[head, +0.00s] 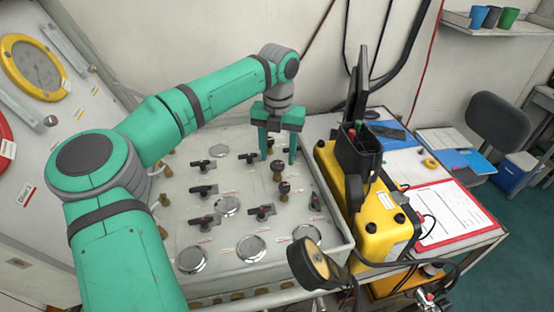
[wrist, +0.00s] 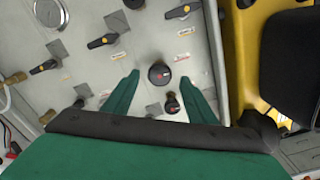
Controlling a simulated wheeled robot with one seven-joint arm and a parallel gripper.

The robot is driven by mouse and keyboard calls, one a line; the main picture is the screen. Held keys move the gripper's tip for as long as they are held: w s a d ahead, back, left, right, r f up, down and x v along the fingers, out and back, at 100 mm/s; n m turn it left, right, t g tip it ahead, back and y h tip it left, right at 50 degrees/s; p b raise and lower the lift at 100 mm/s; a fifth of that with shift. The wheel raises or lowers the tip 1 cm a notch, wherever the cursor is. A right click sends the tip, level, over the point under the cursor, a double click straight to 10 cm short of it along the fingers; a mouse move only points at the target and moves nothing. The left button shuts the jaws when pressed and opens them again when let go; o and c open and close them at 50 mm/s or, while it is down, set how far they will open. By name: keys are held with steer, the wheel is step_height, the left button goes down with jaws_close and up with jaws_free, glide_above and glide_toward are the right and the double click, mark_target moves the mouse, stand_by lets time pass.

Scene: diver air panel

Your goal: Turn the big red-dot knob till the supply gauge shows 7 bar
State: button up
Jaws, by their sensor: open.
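The big dark knob with a red dot (wrist: 159,74) stands on the grey panel in the wrist view. In the head view the big knob (head: 277,167) is below my gripper (head: 278,160). My gripper also shows in the wrist view (wrist: 162,76), its green fingers apart, one on each side of the big knob, with visible gaps. I cannot tell how deep the fingertips reach around it. A smaller red-dot knob (wrist: 172,103) stands close by and also shows in the head view (head: 284,187). I cannot tell which gauge is the supply gauge; no reading is legible.
Several black lever valves (head: 202,191) and round silver-rimmed dials (head: 250,248) cover the panel. A yellow case (head: 375,225) with a raised black part stands right of it. A yellow-rimmed dial (head: 35,67) is at the upper left. A red-edged clipboard (head: 447,212) lies on the table.

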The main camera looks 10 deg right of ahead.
mark_target(277, 167)
steer(key=shift+f, duration=1.3)
steer(key=shift+c, duration=0.4)
steer(key=c, duration=1)
